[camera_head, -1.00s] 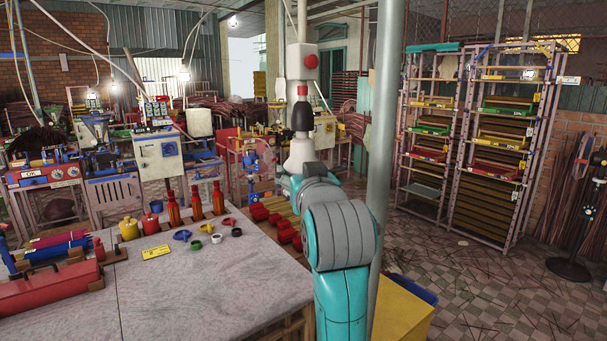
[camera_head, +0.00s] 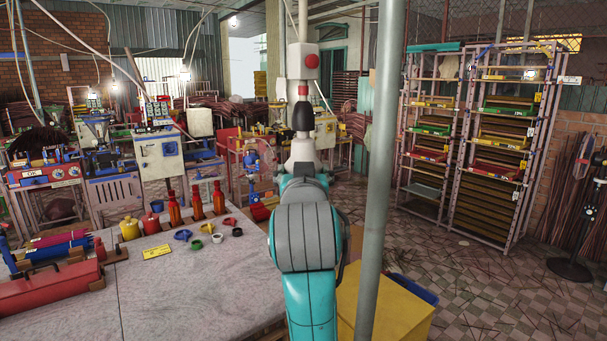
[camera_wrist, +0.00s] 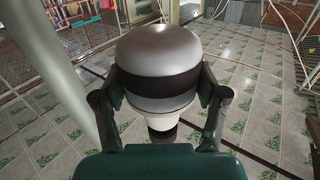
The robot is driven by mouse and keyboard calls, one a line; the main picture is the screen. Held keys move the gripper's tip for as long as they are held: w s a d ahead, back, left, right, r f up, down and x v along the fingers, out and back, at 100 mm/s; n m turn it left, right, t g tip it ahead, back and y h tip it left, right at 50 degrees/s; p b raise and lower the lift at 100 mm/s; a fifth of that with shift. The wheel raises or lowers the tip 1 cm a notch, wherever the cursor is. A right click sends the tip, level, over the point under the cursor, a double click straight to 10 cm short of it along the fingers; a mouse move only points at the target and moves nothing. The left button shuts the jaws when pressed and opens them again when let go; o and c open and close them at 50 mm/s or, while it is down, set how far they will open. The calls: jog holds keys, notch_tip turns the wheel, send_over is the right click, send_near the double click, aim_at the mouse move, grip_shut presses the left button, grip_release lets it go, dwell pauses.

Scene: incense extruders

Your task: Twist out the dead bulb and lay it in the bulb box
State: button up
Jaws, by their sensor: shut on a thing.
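In the wrist view my gripper (camera_wrist: 160,103) is shut on a bulb (camera_wrist: 157,50), one finger on each side of it. The bulb has a rounded grey dome, a dark band, a white neck and a dark end close to my palm. Tiled floor shows well beyond it. In the head view my arm stands in the centre, right of the table, and I cannot make out the gripper or bulb for certain. I cannot tell which container is the bulb box.
A grey pole (camera_head: 377,170) stands close right of my arm. The table (camera_head: 190,290) holds bottles, small rings, a yellow card (camera_head: 157,251) and a red toolbox (camera_head: 50,290). A yellow box (camera_head: 395,308) is at lower right. Shelves (camera_head: 490,150) stand behind open floor.

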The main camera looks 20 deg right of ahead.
jog(key=shift+f, duration=0.35)
dwell(0.8)
jog(key=shift+f, duration=2.45)
jog(key=shift+f, duration=0.1)
